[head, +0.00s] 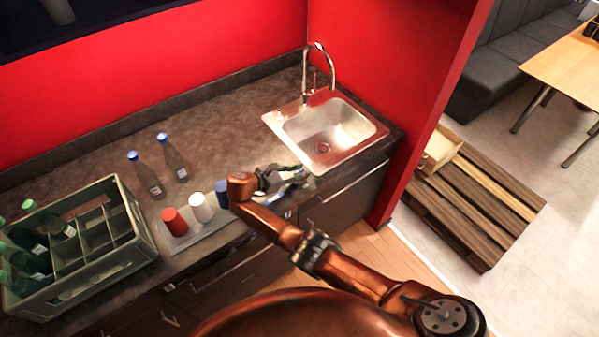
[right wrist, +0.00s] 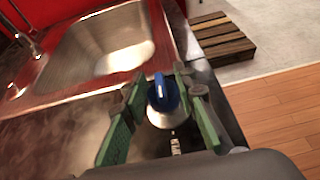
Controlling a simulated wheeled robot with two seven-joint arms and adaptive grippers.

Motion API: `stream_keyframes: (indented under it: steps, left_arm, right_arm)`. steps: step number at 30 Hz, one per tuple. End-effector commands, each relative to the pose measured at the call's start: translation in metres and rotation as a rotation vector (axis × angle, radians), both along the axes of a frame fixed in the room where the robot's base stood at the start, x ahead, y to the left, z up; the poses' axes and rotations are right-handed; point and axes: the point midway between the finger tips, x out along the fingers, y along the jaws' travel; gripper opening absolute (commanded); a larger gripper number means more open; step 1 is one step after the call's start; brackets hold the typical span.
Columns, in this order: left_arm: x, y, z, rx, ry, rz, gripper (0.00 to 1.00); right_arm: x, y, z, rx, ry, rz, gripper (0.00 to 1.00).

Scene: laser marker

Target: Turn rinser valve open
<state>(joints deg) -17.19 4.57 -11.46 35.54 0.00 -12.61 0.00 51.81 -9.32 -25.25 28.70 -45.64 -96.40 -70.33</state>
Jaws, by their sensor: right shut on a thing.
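The rinser valve (right wrist: 162,97) shows in the right wrist view as a blue knob with a raised ridge on a round silver base. It stands at the counter edge near the sink. My right gripper (right wrist: 160,86) has its green fingers on both sides of the knob and is shut on it. In the head view the right gripper (head: 298,178) is over the front of the counter, just left of the sink's near corner. The valve cannot be made out there behind the fingers. My left gripper is not in view.
The steel sink (head: 362,143) with a tall faucet (head: 332,68) is beyond the gripper. Red, white and blue cups stand on a tray (head: 205,232) to its left. Two bottles (head: 172,160) and a bottle crate (head: 140,250) are further left. A pallet (head: 480,225) lies on the floor at right.

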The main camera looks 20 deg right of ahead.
Motion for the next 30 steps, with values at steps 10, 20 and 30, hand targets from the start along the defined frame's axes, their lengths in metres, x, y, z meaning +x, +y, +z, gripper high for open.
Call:
stream_keyframes:
  steps: [10, 20, 30]
  left_arm:
    - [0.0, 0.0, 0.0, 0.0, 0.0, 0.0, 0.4]
    - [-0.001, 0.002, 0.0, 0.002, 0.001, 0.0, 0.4]
    - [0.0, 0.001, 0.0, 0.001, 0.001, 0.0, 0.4]
  right_arm:
    - [0.0, 0.0, -0.001, 0.002, 0.001, 0.001, 0.38]
    - [0.0, 0.0, 0.0, 0.001, 0.0, 0.001, 0.44]
    - [-0.012, 0.039, 0.016, 0.003, -0.002, 0.006, 0.44]
